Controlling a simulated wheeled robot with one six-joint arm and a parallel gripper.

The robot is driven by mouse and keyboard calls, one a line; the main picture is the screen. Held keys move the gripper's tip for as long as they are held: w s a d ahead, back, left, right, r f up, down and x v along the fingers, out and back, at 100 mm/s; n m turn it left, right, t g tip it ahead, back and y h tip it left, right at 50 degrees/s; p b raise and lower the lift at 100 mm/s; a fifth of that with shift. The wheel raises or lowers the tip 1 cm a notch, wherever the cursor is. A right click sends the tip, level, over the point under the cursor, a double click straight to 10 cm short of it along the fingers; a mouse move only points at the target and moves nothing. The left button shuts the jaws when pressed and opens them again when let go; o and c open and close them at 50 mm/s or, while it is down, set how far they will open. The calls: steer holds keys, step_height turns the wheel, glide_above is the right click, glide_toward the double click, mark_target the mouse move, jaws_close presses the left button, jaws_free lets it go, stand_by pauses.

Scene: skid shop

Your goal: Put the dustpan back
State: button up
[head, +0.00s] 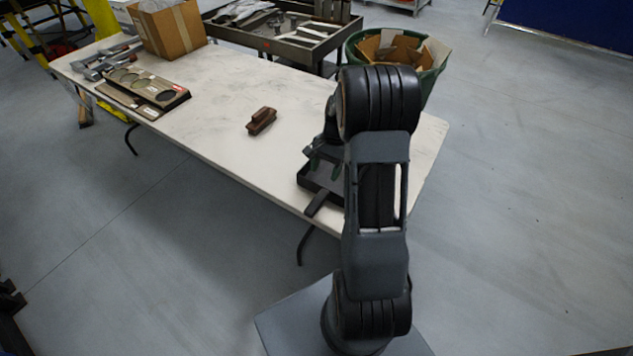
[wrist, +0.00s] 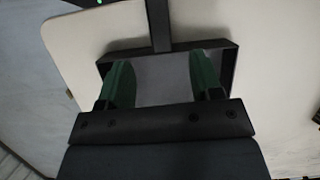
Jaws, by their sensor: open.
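The dark dustpan (head: 309,181) lies on the near right part of the white table (head: 225,80), partly hidden behind my arm in the head view. Its handle (head: 317,204) points toward the near table edge. In the wrist view the dustpan (wrist: 172,48) is below my gripper, with its handle (wrist: 159,22) running up the picture. My gripper (wrist: 163,78) is open, its two green fingers spread over the pan area, with nothing held between them. Whether the fingertips touch the pan cannot be told. In the head view my gripper (head: 322,160) is mostly hidden.
A brown brush-like block (head: 262,121) lies mid-table. At the far left are a case with round discs (head: 143,89), metal tools (head: 105,62) and a cardboard box (head: 172,32). A green bin (head: 433,75) and a dark cart (head: 285,47) stand behind. The table's middle is mostly clear.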

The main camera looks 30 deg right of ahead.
steer(key=s+a+r+n+t+h, duration=0.3)
steer(key=s+a+r+n+t, duration=0.2)
steer(key=s+a+r+n, duration=0.7)
steer(key=shift+s+a+r+t+h, duration=0.4)
steer(key=shift+s+a+r, duration=0.2)
steer(key=shift+a+r, duration=0.65)
steer(key=shift+d+r, duration=0.2)
